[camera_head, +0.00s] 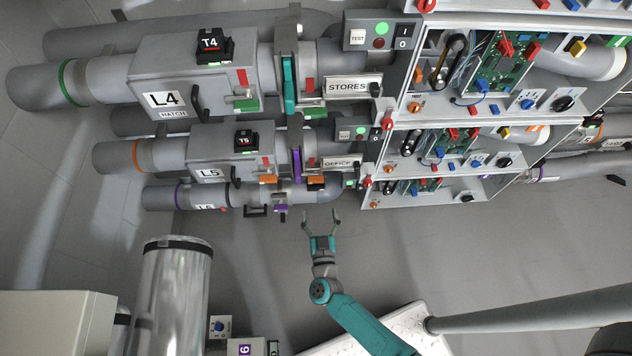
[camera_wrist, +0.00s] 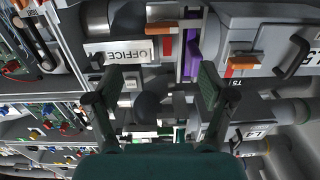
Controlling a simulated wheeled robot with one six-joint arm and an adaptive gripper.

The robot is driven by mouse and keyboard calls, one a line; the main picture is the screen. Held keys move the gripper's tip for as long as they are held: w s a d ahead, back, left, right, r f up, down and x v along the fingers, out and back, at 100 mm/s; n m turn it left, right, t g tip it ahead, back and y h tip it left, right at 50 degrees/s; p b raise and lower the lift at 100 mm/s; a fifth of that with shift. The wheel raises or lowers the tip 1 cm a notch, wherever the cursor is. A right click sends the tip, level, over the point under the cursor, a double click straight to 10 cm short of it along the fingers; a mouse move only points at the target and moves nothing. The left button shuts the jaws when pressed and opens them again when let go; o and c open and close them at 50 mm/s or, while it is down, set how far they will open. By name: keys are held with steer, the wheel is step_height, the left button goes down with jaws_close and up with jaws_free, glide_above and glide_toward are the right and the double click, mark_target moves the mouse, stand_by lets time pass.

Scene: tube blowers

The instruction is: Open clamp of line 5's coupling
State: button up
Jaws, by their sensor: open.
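Line 5 is the grey tube assembly with the L5 box (camera_head: 208,173) and a black T5 tag (camera_head: 245,140), in the middle row of the head view. Its coupling (camera_head: 296,135) is a grey band right of that box, with a purple lever (camera_head: 297,166) on its front. The purple lever also shows in the wrist view (camera_wrist: 193,58), beyond the right finger. My gripper (camera_head: 321,217) is open and empty, below and a little right of the coupling, apart from it. In the wrist view its spread fingers (camera_wrist: 162,85) frame the space below the OFFICE plate.
Orange handles (camera_head: 268,179) (camera_head: 316,182) with red marks flank the coupling. The OFFICE plate (camera_head: 338,163) is to its right. Line 4 (camera_head: 164,99), with a teal lever (camera_head: 289,84), is above; line 6 (camera_head: 205,207) runs below. Open electronics cabinets (camera_head: 440,190) stand right.

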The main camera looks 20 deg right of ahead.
mark_target(316, 182)
steer(key=x, duration=1.1)
steer(key=shift+w+f, duration=0.15)
steer(key=shift+w, duration=0.05)
steer(key=shift+a, duration=0.1)
steer(key=shift+c, duration=0.2)
jaws_close()
